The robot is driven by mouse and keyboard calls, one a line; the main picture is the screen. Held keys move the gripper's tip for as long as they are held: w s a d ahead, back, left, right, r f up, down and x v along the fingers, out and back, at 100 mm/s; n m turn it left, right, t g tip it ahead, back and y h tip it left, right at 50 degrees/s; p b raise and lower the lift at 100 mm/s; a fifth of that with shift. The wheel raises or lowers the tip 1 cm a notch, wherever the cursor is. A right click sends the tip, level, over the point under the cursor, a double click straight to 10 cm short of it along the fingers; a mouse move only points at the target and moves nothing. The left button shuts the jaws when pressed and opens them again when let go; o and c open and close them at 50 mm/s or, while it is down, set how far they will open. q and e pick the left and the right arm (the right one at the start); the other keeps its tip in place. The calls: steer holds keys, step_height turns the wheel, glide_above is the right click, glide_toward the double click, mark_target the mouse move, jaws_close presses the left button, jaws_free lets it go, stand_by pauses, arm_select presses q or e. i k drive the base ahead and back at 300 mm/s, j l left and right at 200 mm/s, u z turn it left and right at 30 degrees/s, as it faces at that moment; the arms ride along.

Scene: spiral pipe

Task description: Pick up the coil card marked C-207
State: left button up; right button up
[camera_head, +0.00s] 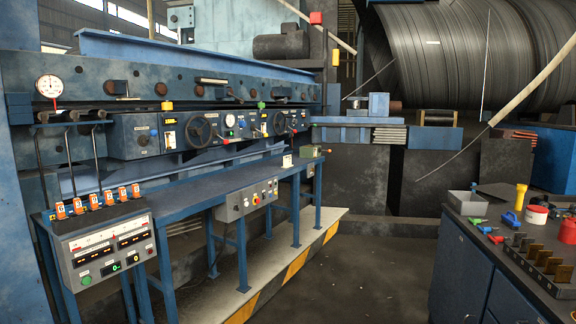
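I cannot read the mark C-207 anywhere in the head view. A small white upright card or tag (287,161) stands near the far end of the long blue bench (215,185); it is too small to read, so I cannot tell whether it is the coil card. A small pale label (432,42) is on the large grey steel coil (455,60) at the upper right, also unreadable. Neither of my grippers shows in this view.
A grey control box (105,250) with orange-tagged levers stands at the left. The floor (370,270) between is clear.

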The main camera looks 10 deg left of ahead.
mark_target(287, 160)
steer(key=i+z, duration=0.2)
steer(key=i, duration=1.55)
steer(key=i+l+u, duration=0.1)
steer(key=i, duration=1.25)
steer(key=i+l+u, duration=0.1)
steer(key=i+u, duration=0.35)
steer(key=i+l+u, duration=0.6)
steer(key=u, duration=0.25)
steer(key=i+l+u, duration=0.4)
